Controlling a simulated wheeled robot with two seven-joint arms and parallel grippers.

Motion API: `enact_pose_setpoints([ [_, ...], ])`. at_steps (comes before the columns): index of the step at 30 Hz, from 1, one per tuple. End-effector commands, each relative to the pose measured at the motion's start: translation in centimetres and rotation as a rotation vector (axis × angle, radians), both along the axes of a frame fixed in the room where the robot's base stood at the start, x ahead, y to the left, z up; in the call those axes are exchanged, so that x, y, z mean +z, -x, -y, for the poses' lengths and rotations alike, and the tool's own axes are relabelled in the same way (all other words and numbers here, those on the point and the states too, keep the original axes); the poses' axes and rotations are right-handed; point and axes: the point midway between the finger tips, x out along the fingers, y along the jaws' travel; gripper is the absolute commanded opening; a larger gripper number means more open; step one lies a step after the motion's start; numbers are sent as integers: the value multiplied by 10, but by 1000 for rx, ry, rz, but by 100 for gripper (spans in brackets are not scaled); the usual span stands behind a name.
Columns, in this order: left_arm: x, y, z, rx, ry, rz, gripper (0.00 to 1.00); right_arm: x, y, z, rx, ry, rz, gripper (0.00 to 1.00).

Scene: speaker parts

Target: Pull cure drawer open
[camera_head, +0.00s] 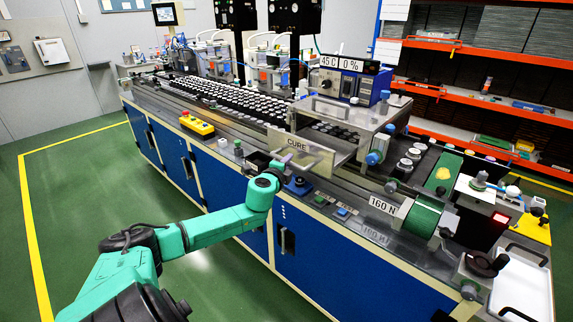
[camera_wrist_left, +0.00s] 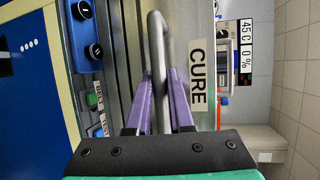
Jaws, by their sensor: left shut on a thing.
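The cure drawer (camera_head: 322,158) has a pale metal front with a CURE label (camera_head: 297,142), under a metal housing on the workbench. The label also shows, turned sideways, in the left wrist view (camera_wrist_left: 198,78). My left gripper (camera_head: 284,159) is at the left part of the drawer front. In the left wrist view, its purple fingers (camera_wrist_left: 160,98) are shut on the drawer's metal bar handle (camera_wrist_left: 156,40), which runs between them. I cannot tell exactly how far the drawer stands out. My right gripper is not in view.
A 45 C, 0 % display (camera_head: 343,63) stands above the housing. A blue-based knob (camera_head: 298,186) and small buttons (camera_head: 343,211) sit on the bench front near my gripper. A yellow control box (camera_head: 197,125) is farther left. The green floor before the bench is clear.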

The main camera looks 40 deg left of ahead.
Motion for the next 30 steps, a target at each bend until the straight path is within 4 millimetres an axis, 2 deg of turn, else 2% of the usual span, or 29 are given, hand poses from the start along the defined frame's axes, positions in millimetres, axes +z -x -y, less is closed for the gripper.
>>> enact_pose_setpoints([
  [2,-1,0,-1,4,-2,-2,0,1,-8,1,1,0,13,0],
  [3,-1,0,-1,4,-2,-3,31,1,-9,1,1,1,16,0],
  [4,-1,0,-1,4,-2,-3,43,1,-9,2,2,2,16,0],
  [5,-1,0,-1,4,-2,-3,50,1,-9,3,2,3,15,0],
  [17,-1,4,0,3,-2,-4,50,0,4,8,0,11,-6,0],
  [30,6,47,20,1,1,-7,50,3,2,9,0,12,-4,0],
])
